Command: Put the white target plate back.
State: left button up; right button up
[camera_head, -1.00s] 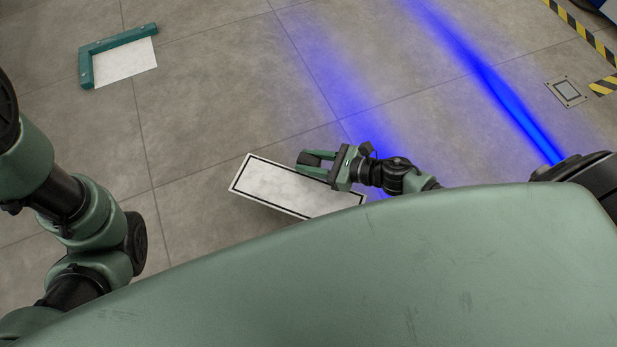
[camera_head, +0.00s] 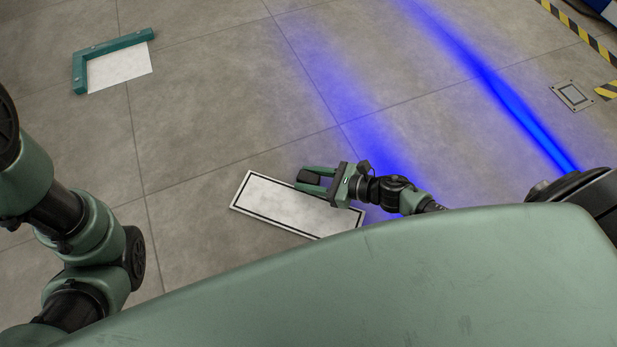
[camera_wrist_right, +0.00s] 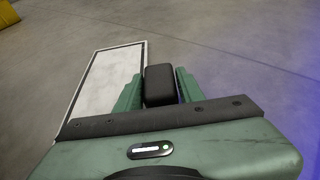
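A white plate with a black outline (camera_head: 270,198) lies just in front of my body in the head view. The same plate shows left of my right gripper in the wrist view (camera_wrist_right: 108,80). A black block (camera_wrist_right: 160,85) sits at the plate's edge and looks like its grip, but the joint is hidden. My right gripper (camera_head: 309,178) is shut on this block, one green finger on each side. The plate's near edge is partly hidden by my body. I cannot tell its height above the floor. My left arm shows at the left; its gripper is out of view.
A teal L-shaped corner bracket (camera_head: 80,72) borders a bare white rectangle (camera_head: 120,68) on the floor at the upper left. The tiled floor between it and the plate is clear. A square floor plate (camera_head: 572,95) and yellow-black striping (camera_head: 575,25) are at the right.

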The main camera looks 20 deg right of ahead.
jog(key=shift+o, duration=0.8)
jog(key=shift+r, duration=0.25)
jog(key=p+v, duration=0.5)
jog(key=v, duration=0.5)
jog(key=shift+s+d+r, duration=0.15)
jog(key=shift+s+d, duration=0.1)
jog(key=shift+s+d+r, duration=0.15)
jog(key=shift+s+d, duration=0.25)
jog(key=shift+d, duration=0.1)
